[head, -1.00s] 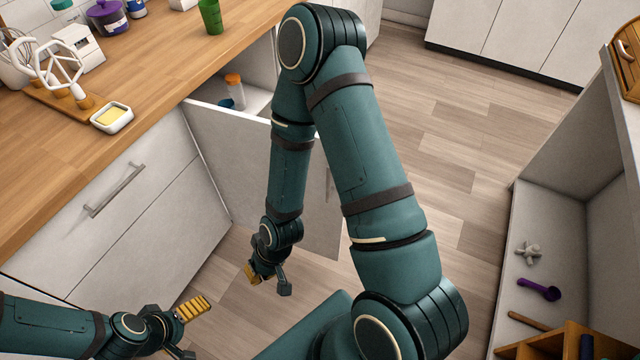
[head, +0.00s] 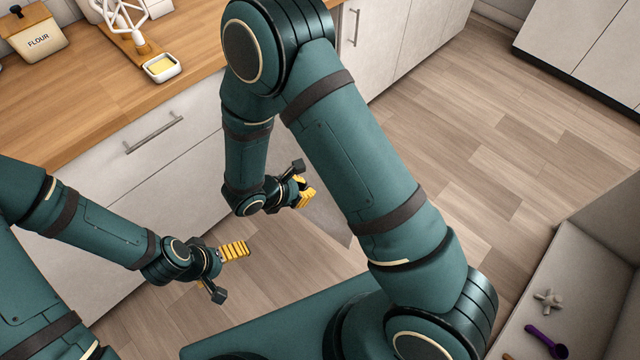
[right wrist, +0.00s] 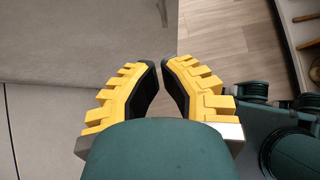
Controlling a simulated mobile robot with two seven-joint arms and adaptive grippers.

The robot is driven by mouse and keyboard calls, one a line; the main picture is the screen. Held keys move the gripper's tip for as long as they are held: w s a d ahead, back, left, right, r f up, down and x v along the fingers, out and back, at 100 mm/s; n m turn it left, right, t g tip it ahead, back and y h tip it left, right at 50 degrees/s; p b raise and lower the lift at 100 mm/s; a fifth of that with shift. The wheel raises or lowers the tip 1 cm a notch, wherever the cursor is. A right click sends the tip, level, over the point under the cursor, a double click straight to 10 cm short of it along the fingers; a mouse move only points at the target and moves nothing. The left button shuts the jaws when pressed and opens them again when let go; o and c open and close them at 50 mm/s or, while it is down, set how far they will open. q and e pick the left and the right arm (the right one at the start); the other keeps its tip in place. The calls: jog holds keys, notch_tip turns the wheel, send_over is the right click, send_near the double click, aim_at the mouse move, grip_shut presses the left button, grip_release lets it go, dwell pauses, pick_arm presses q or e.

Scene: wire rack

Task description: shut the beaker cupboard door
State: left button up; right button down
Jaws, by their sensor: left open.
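The beaker cupboard door (head: 328,212) is a pale grey panel, mostly hidden behind my right arm in the head view. Its visible lower part stands out from the cabinet front over the floor. The cupboard inside is hidden. My right gripper (head: 304,181) is in front of the door, and I cannot tell whether it touches. In the right wrist view its yellow-backed fingers (right wrist: 159,68) are close at the tips, with nothing seen between them. A grey panel (right wrist: 80,40), probably the door, lies beyond them. My left gripper (head: 228,272) is open and empty, left of and below the right one.
A drawer front with a bar handle (head: 154,132) is left of my right arm, under the wooden counter (head: 110,75). A butter dish (head: 161,68) stands near the counter edge. Open floor (head: 470,150) lies to the right. A low shelf (head: 575,275) stands at the lower right.

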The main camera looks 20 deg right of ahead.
jog(key=d+r+b+x, duration=0.2)
jog(key=x, duration=1)
jog(key=shift+w, duration=0.25)
